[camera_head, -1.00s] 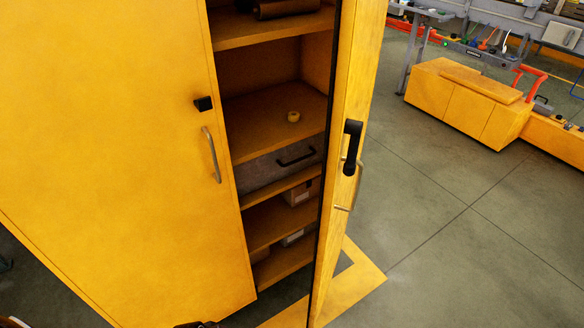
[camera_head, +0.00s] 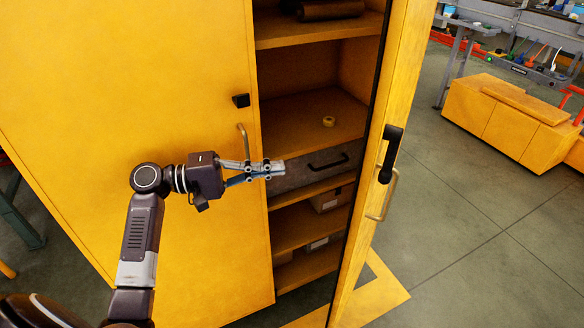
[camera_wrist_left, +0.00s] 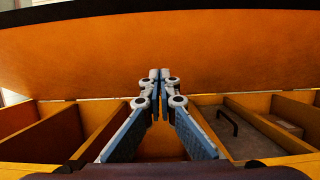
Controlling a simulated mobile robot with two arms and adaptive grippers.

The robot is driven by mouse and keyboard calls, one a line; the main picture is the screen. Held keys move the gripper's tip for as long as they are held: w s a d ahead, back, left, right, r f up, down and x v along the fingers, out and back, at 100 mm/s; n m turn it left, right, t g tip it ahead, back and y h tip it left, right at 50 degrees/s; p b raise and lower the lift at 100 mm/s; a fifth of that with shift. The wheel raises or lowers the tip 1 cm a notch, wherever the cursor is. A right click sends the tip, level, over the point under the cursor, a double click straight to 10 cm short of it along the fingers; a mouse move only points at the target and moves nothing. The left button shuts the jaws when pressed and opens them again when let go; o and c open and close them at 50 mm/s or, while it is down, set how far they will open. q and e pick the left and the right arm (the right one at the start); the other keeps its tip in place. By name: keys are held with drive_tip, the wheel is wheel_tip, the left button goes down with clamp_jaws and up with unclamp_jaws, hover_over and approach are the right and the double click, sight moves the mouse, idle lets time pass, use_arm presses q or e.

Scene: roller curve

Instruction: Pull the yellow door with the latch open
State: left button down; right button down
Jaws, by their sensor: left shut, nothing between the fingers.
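The yellow cabinet's right door (camera_head: 395,130) stands partly open, swung out toward me. Its black latch (camera_head: 390,154) and a metal handle (camera_head: 384,197) show on its outer face. The left door (camera_head: 130,120) looks closed, with a small black catch (camera_head: 241,100) and a metal handle (camera_head: 243,145). My left gripper (camera_head: 275,169) is shut and empty, in front of the opening between the doors and pointing right toward the open door. In the left wrist view its fingertips (camera_wrist_left: 160,75) meet, with a broad yellow panel (camera_wrist_left: 220,50) beyond them. My right gripper is not in view.
Inside the cabinet, a shelf (camera_head: 300,110) holds a small yellow roll (camera_head: 328,121). A grey case (camera_head: 305,175) with a black handle and some boxes sit lower. Low yellow cabinets (camera_head: 505,110) stand at the back right. The floor (camera_head: 470,210) right of the door is clear.

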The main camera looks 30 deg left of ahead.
use_arm(q)
drive_tip(key=s+d+p+x, duration=0.1)
drive_tip(key=p+x, duration=0.4)
drive_tip(key=x, duration=0.6)
drive_tip(key=shift+s+d, duration=0.45)
drive_tip(key=shift+s, duration=0.05)
